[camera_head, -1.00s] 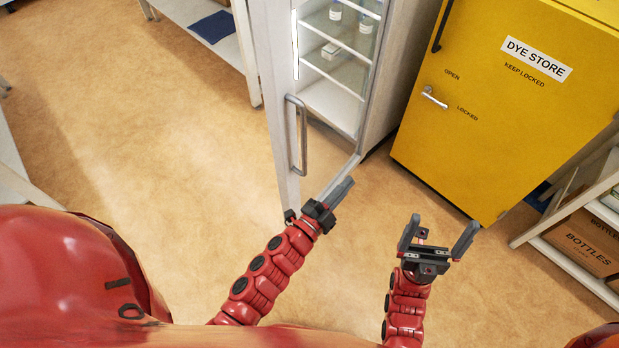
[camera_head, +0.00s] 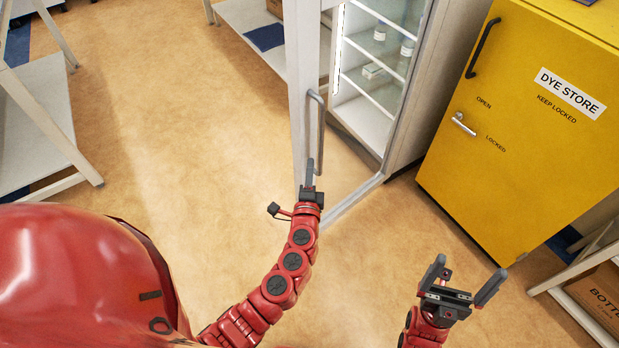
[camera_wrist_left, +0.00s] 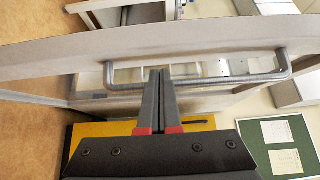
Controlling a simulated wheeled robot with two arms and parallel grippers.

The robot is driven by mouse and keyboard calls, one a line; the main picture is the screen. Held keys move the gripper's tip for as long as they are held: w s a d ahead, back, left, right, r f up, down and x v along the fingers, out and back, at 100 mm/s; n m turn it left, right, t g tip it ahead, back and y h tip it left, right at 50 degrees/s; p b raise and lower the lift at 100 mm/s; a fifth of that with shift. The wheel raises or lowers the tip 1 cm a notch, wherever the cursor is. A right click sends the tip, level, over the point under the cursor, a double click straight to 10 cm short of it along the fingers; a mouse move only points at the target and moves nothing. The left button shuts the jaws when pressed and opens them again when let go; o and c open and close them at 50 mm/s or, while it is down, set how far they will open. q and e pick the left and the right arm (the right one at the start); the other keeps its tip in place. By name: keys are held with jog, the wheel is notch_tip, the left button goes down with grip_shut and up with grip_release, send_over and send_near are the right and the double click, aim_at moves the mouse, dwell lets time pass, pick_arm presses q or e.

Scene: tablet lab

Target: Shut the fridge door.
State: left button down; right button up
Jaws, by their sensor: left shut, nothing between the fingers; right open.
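The fridge door (camera_head: 299,110) stands open, its pale frame and free edge towards me. Its grey bar handle (camera_head: 321,130) is upright in the head view and lies across the left wrist view (camera_wrist_left: 215,79). The fridge (camera_head: 412,130), with lit glass shelves, stands behind it. My left gripper (camera_head: 310,165) is shut and empty at the lower end of the handle. Its fingertips (camera_wrist_left: 160,74) overlap the handle and door frame in the wrist view; I cannot tell whether they touch. My right gripper (camera_head: 470,268) is open and empty, right of the door and low in view.
A yellow dye store cabinet (camera_head: 520,150) stands right of the fridge. A low shelf with a cardboard box (camera_head: 600,290) is at the lower right. White benches stand at the left (camera_head: 35,120) and back (camera_head: 250,15). The floor left of the door is clear.

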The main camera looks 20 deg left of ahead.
aim_at(311, 148)
pick_arm(q)
jog(key=shift+x, duration=1.85)
jog(key=shift+a+f, duration=0.1)
jog(key=shift+a, duration=0.05)
